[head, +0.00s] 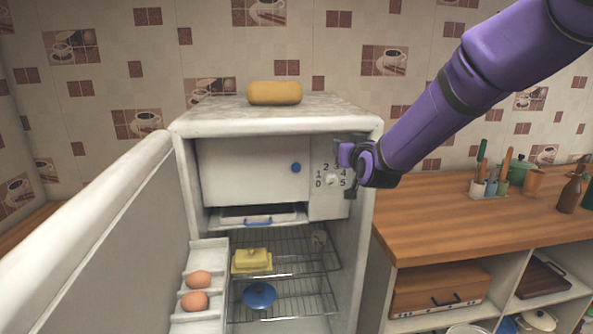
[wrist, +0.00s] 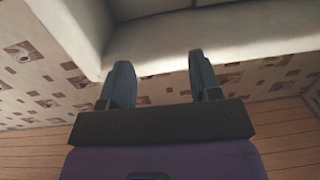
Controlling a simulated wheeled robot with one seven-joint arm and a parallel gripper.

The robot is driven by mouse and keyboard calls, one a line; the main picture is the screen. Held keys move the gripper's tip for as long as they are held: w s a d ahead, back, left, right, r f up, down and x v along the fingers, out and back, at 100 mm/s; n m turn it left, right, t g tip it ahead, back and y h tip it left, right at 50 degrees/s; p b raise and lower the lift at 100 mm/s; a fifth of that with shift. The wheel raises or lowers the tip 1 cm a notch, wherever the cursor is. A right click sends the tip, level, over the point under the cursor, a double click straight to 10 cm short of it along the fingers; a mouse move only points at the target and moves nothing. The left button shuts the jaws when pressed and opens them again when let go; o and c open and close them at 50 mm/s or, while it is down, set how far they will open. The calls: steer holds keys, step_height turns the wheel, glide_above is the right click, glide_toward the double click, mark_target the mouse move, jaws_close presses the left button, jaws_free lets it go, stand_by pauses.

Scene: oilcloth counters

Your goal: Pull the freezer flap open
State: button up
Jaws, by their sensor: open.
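The freezer flap (head: 245,173) is a white panel at the top inside the open fridge, and it is shut. A round blue knob (head: 296,168) sits near its right edge. My gripper (head: 340,155) is in front of the dial panel on the right side of the fridge opening, to the right of the knob and apart from it. In the wrist view my gripper (wrist: 160,82) is open with nothing between its fingers. The fridge's pale edge shows beyond the fingertips there. The knob is not visible in the wrist view.
The fridge door (head: 95,240) stands open at the left, with eggs (head: 195,301) in its rack. A numbered dial (head: 332,180) is right of the flap. Butter (head: 251,260) and a blue-lidded dish (head: 259,296) sit on wire shelves below. A wooden counter (head: 430,220) stands right.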

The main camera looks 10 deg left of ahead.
steer(key=w+a+f+t, duration=0.2)
steer(key=a+f, duration=0.5)
steer(key=t, duration=0.3)
glide_toward(296, 168)
steer(key=shift+y, duration=0.4)
steer(key=x, duration=0.9)
steer(key=shift+w, duration=0.45)
